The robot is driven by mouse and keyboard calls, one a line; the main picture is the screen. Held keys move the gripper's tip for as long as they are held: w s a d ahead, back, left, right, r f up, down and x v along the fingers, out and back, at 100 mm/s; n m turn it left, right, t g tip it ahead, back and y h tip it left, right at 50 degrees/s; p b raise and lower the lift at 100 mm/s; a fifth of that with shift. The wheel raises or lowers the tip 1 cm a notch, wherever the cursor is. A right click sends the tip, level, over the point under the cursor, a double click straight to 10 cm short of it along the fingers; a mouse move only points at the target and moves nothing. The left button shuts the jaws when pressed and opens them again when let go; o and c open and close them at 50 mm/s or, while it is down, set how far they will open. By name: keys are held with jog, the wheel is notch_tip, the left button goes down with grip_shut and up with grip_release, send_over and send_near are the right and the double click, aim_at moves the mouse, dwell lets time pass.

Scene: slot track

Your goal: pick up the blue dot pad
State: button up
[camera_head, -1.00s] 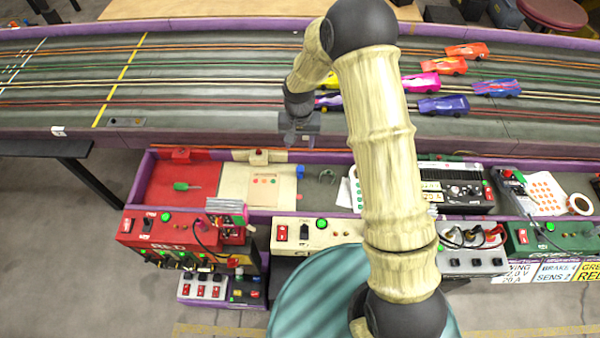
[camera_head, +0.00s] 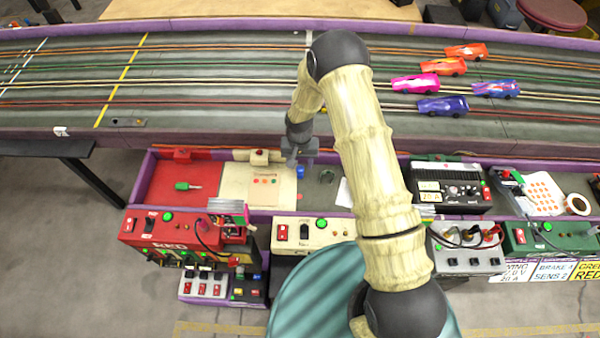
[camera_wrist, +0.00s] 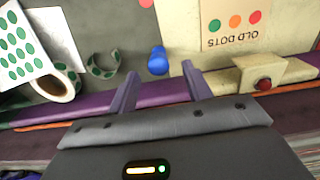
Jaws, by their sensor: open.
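The blue dot pad (camera_head: 300,172) is a small blue piece on the grey tray floor, just right of the cream panel with coloured dots. In the wrist view the blue dot pad (camera_wrist: 157,61) lies just beyond the fingertips, roughly midway between them. My gripper (camera_head: 299,161) is above the tray, close to the pad. In the wrist view my gripper (camera_wrist: 159,72) is open with two purple-grey fingers apart and nothing between them. I cannot tell the exact height above the pad.
A cream "OLD DOTS" card (camera_wrist: 232,30) lies beside the pad. On its other side are a green ring-shaped piece (camera_wrist: 103,65), a tape roll (camera_wrist: 56,82) and a sheet of green dots (camera_wrist: 20,45). The purple tray wall (camera_wrist: 160,94) runs close under my fingers. Several toy cars (camera_head: 443,106) stand on the track.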

aim_at(300, 167)
jog(key=shift+f+p, duration=0.65)
jog(key=shift+f, duration=1.95)
jog(key=c, duration=1.1)
